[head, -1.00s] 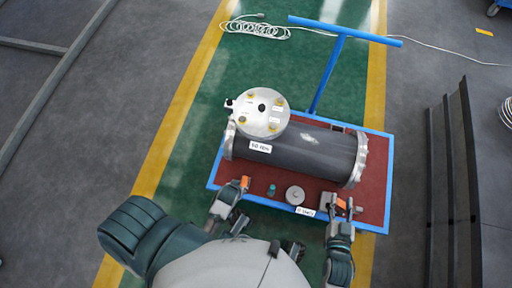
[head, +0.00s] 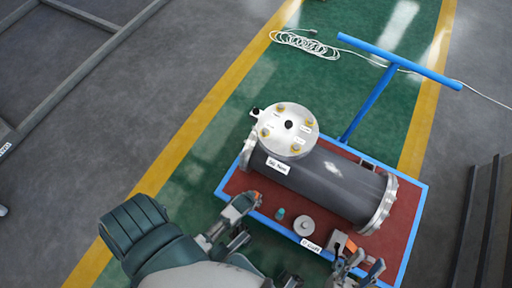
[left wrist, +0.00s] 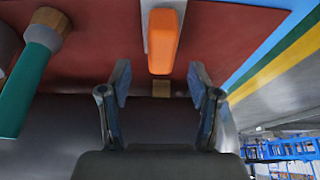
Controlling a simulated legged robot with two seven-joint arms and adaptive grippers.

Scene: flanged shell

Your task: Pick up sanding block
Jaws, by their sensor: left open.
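An orange block with a pale grey side (left wrist: 165,40), which looks like the sanding block, lies on the red cart top in the left wrist view. My left gripper (left wrist: 160,85) is open; its two fingers stand apart below the block, and nothing is held between them.
A dark flanged shell (head: 330,180) with a round metal flange (head: 288,130) fills the cart's middle. A grey round part (head: 304,226) and a teal tool with a brown tip (left wrist: 28,75) lie nearby. The blue-rimmed cart (head: 418,215) has a blue handle (head: 370,103) behind.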

